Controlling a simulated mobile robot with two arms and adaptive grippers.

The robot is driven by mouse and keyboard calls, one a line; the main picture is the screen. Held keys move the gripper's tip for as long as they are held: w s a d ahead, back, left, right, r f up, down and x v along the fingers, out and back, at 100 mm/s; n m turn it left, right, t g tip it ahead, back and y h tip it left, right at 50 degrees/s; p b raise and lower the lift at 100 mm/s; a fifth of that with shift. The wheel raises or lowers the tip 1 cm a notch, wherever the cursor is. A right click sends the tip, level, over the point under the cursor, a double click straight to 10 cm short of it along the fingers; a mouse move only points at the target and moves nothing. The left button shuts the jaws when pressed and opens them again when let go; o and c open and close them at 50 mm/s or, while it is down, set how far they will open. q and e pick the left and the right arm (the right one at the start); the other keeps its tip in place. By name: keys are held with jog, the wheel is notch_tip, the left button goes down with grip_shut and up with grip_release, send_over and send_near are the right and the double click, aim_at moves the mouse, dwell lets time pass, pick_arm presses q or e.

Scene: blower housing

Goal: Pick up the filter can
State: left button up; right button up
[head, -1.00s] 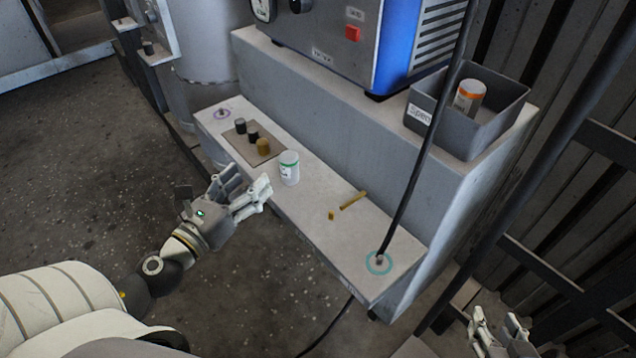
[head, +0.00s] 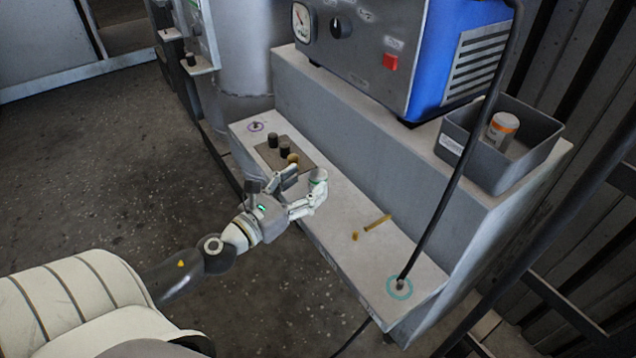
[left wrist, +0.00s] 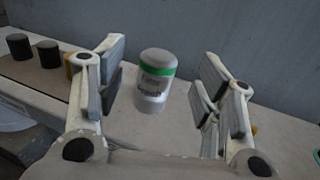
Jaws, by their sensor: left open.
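A white can with a green band (head: 319,180) stands upright on the low grey ledge (head: 345,232). My left gripper (head: 301,190) is open beside it and partly hides it in the head view. In the left wrist view the green-banded can (left wrist: 155,82) stands between the spread fingers of my left gripper (left wrist: 163,68), with a gap on both sides. Its base touches the ledge. A second white can, with an orange band (head: 502,130), stands in a grey bin (head: 470,165). My right gripper cannot be made out in the head view.
A brown plate (head: 270,155) with dark knobs and a brass one lies left of the green-banded can. A brass rod (head: 377,223) lies to its right. A black cable (head: 455,180) runs down to a ringed spot (head: 400,288). A blue-grey machine (head: 400,60) stands behind.

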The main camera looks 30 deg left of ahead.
aim_at(312, 179)
pick_arm(q)
jog(key=w, duration=0.3)
jog(key=shift+d, duration=0.15)
jog(key=shift+w+d+f, duration=0.1)
jog(key=shift+w+f, duration=0.05)
jog(key=shift+w, duration=0.75)
pick_arm(e)
jog(key=shift+s+d+f+g, duration=0.15)
jog(key=shift+s+g, duration=0.1)
jog(key=shift+s, duration=0.2)
jog(key=shift+s+d+f+g, duration=0.15)
jog(key=shift+s+g, duration=0.1)
jog(key=shift+s, duration=0.15)
pick_arm(q)
jog(key=c, duration=1.2)
pick_arm(e)
jog(key=shift+s, duration=0.1)
